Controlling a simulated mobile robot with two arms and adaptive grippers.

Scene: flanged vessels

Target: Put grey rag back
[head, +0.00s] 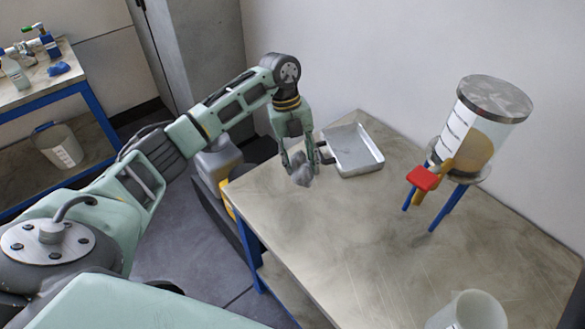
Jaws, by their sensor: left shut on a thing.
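The grey rag (301,174) is a crumpled grey bundle in the head view, held between the fingers of my left gripper (301,160). The gripper is shut on it and points down above the far left part of the table (330,235). I cannot tell whether the rag touches the table top. A shallow metal tray (371,167) lies just right of the gripper near the back edge of the table, and its visible inside looks empty. My right gripper is not in view.
A clear vessel (480,130) with brownish contents, blue legs and a red handle (423,178) stands at the back right. A white container (470,312) stands at the front right. The table's middle is clear. A side bench (45,92) holds bottles and a blue cloth (59,69).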

